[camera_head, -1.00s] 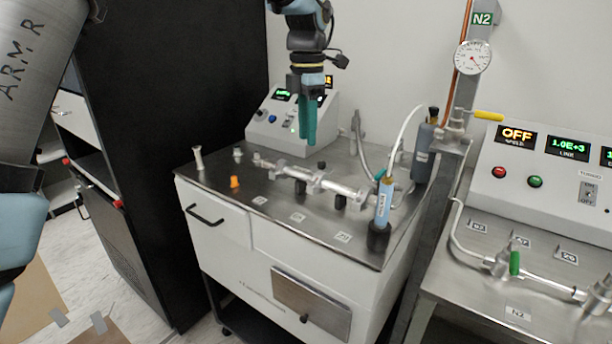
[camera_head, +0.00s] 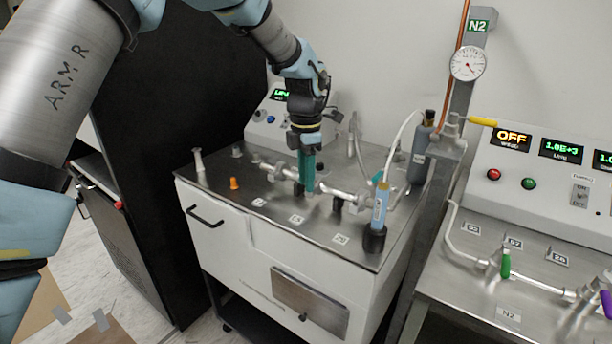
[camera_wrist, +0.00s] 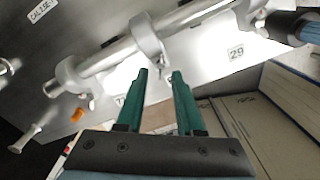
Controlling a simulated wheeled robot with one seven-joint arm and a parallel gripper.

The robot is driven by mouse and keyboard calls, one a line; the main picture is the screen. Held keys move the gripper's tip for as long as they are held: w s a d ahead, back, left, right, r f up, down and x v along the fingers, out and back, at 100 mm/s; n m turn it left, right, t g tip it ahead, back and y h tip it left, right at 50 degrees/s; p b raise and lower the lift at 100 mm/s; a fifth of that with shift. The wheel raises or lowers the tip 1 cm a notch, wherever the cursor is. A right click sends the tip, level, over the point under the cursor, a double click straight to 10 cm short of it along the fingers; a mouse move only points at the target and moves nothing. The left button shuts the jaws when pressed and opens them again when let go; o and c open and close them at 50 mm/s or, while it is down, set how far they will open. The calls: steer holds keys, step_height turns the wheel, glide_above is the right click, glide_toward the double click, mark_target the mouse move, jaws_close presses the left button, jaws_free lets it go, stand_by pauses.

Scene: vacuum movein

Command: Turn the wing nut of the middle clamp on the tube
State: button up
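The metal tube (camera_head: 340,189) runs across the steel cart top, with clamps along it. In the wrist view the tube (camera_wrist: 105,57) crosses the upper part, and the middle clamp (camera_wrist: 148,36) is a pale ring around it. Another clamp (camera_wrist: 69,76) sits to its left. My gripper (camera_head: 307,186) points down over the tube in the head view and covers part of it. In the wrist view my gripper's (camera_wrist: 160,73) teal fingers are apart, with their tips just below the middle clamp.
An orange cap (camera_head: 234,183) and a pale upright piece (camera_head: 198,165) stand at the cart's left. A blue-labelled cylinder (camera_head: 381,205) stands at the front right. A control box (camera_head: 266,125) is behind my gripper. A second bench (camera_head: 480,285) stands to the right.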

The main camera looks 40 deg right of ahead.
jaws_close()
steer(key=shift+s+d+r, duration=0.1)
steer(key=shift+d, duration=0.1)
stand_by(1.1)
